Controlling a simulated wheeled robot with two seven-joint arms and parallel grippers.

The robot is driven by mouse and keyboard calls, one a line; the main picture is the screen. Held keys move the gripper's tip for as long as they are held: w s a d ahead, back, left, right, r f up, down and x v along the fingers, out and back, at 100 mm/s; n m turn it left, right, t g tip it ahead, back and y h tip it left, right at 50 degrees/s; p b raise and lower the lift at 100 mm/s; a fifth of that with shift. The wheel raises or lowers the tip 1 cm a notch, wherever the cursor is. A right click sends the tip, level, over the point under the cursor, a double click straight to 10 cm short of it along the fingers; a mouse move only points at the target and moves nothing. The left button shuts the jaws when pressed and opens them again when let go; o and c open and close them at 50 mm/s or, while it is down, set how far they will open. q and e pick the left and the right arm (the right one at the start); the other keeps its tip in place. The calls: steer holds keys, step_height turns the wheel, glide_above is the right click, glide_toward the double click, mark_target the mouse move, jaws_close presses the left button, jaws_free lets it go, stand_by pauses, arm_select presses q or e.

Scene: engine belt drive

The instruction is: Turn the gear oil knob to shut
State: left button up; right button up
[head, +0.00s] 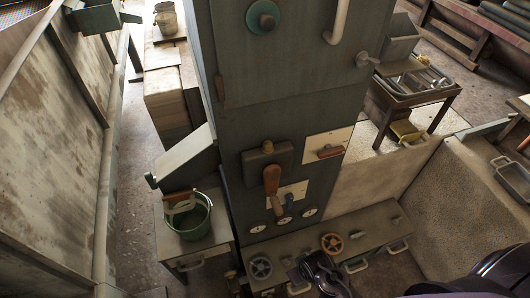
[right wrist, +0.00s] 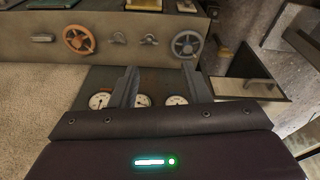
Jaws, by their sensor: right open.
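Two handwheels sit on the low ledge at the cabinet's foot: a brown-orange wheel (head: 332,244) and a grey wheel (head: 261,266). The right wrist view shows the orange wheel (right wrist: 78,40) at left and the grey wheel (right wrist: 187,44) at right, with small grey valve handles (right wrist: 118,38) between. No readable label tells which is the gear oil knob. My right gripper (head: 322,272) is over the ledge between the wheels, partly covering it. Its two fingers (right wrist: 160,66) are apart and empty, touching no wheel that I can see. My left gripper is not in view.
The tall grey cabinet (head: 270,70) bears an orange-handled lever (head: 272,180), a red handle (head: 329,152) and several gauges (head: 309,212). A green bucket (head: 190,220) stands on a small table at left. A tool cart (head: 425,95) is at right. Floor is open at far left.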

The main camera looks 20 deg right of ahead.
steer(key=w+a+r+t+b, duration=0.1)
steer(key=w+r, duration=0.1)
steer(key=r, duration=0.5)
steer(key=w+r+t, duration=0.1)
steer(key=w+r, duration=0.2)
steer(key=r, duration=0.4)
steer(key=m+t+h+b, duration=0.1)
steer(key=m+t+h, duration=0.35)
steer(key=t, duration=0.85)
glide_toward(268, 149)
steer(key=w, duration=0.1)
steer(key=p+x, duration=0.1)
steer(key=x, duration=0.6)
steer(key=shift+w+d+r, duration=0.1)
steer(key=shift+w+d, duration=0.1)
steer(key=shift+w, duration=0.15)
jaws_close()
